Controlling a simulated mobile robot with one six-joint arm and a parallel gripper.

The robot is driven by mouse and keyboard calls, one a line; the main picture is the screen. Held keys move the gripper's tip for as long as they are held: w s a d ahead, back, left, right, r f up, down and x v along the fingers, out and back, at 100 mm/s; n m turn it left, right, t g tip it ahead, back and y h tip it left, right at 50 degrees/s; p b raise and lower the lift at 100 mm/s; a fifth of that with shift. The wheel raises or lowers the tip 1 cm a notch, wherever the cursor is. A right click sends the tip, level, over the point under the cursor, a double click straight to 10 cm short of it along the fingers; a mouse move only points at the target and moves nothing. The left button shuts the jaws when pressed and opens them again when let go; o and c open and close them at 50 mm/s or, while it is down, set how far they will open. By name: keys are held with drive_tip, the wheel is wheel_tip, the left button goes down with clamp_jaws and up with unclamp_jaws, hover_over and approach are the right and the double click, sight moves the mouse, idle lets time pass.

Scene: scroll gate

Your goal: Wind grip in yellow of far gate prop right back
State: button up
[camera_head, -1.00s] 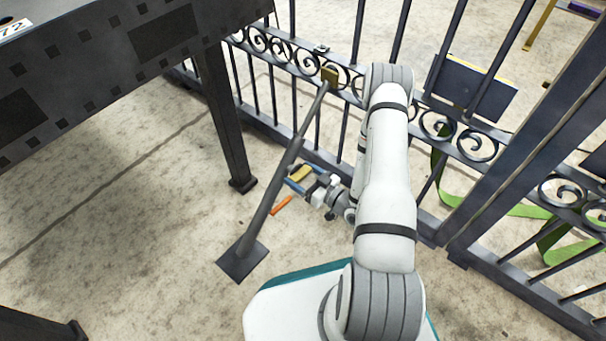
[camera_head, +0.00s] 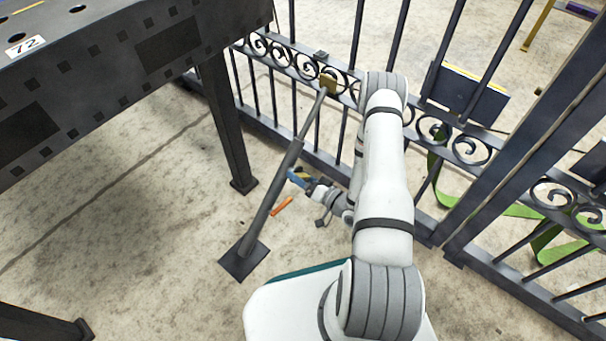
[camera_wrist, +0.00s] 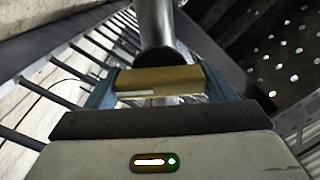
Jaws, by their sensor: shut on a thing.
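The far gate prop (camera_head: 270,210) is a dark grey bar slanting from a square foot plate (camera_head: 243,261) on the floor up to a yellow-brown bracket (camera_head: 327,84) on the gate. My gripper (camera_head: 298,178) is beside the prop's middle, right of the bar in the head view. In the wrist view the yellow grip (camera_wrist: 158,80) lies crosswise between the two blue-grey fingers, which are shut on it. The prop's grey tube (camera_wrist: 153,25) runs away behind the grip. In the head view the grip is mostly hidden by my gripper.
The dark gate (camera_head: 300,72) with scrolls and bars runs across the back. A dark steel table (camera_head: 110,75) stands at left, its leg (camera_head: 228,140) near the prop. An orange strip (camera_head: 282,206) lies on the floor below my gripper. Green bands (camera_head: 520,210) lie right.

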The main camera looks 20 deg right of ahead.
drive_tip(key=m+p, duration=0.1)
drive_tip(key=m, duration=0.2)
drive_tip(key=m+p, duration=0.1)
drive_tip(key=m, duration=0.3)
drive_tip(key=shift+w+d+r, duration=0.1)
drive_tip(key=shift+w+d, duration=0.05)
drive_tip(key=m+p, duration=0.1)
drive_tip(key=m, duration=0.6)
drive_tip(key=shift+m+p, duration=0.3)
drive_tip(key=shift+p, duration=0.05)
drive_tip(key=m, duration=0.3)
drive_tip(key=shift+m, duration=0.3)
drive_tip(key=m, duration=0.3)
drive_tip(key=shift+m+p, duration=0.35)
drive_tip(key=shift+m, duration=0.05)
drive_tip(key=m, duration=0.6)
drive_tip(key=shift+m, duration=0.3)
